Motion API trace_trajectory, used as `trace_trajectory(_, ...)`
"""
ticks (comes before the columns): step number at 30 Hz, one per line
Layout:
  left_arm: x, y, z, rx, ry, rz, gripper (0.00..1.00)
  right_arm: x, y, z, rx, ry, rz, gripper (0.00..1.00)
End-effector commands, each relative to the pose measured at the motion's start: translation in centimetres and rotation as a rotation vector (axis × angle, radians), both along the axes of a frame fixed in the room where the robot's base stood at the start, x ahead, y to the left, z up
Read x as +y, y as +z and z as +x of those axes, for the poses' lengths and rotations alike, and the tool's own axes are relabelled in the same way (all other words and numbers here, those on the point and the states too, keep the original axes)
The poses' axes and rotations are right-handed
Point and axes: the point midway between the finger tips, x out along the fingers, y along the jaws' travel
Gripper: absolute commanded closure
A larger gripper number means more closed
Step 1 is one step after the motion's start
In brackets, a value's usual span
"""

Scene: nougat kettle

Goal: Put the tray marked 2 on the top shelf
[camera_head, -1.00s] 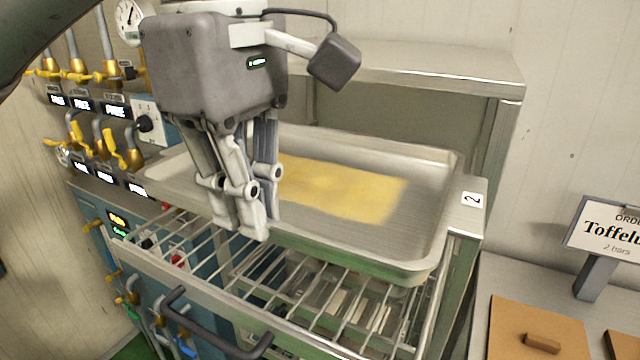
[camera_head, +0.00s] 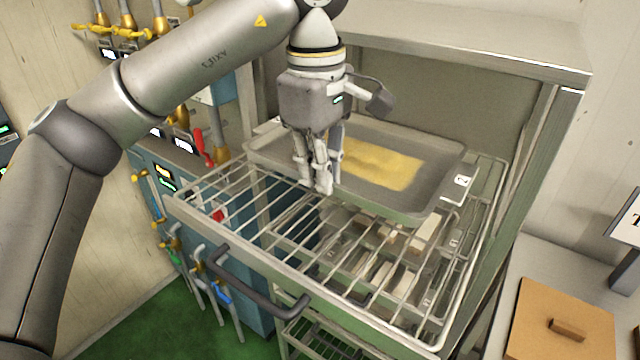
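The tray marked 2 (camera_head: 425,182) is a shallow grey metal tray holding a flat yellow slab. It sits over the upper wire rack, toward the back, below the top shelf (camera_head: 470,42). Its label 2 shows at the right end. My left gripper (camera_head: 322,180) points down at the tray's near rim, left of its middle. Its fingers are close together and appear pinched on that rim, which they partly hide. Whether the tray touches the wires is hard to tell. My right gripper is not in view.
The wire rack (camera_head: 240,196) extends forward, with its front part bare and a dark handle (camera_head: 262,288) in front. Lower racks hold pale blocks. Valves and levers (camera_head: 205,148) stand on the left. A counter with a brown board (camera_head: 562,325) is at the right.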

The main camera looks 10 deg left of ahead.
Motion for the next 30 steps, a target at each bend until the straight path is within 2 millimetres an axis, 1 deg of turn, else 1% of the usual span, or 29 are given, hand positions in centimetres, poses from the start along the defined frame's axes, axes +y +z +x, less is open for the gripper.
trace_trajectory(5, 0.0, -0.6, 0.7, -0.003, 0.002, -0.003, 1.00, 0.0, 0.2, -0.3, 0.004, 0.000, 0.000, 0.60)
trace_trajectory(7, 0.0, -1.3, 1.0, 0.000, 0.001, -0.003, 1.00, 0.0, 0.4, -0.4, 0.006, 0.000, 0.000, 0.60)
trace_trajectory(9, 0.1, -2.3, 0.9, -0.001, 0.000, -0.001, 1.00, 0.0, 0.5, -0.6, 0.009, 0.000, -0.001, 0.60)
trace_trajectory(13, 0.1, -3.6, 0.9, -0.003, 0.002, -0.003, 1.00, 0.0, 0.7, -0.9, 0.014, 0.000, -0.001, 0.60)
trace_trajectory(25, 0.0, -4.3, 0.9, -0.005, 0.002, -0.004, 1.00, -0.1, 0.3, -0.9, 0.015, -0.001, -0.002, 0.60)
trace_trajectory(27, 0.1, -4.3, 0.9, -0.001, 0.002, -0.002, 0.89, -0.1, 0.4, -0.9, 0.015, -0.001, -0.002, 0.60)
trace_trajectory(30, 0.1, -4.2, 0.9, -0.001, 0.002, -0.001, 0.76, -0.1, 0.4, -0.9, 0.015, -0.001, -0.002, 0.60)
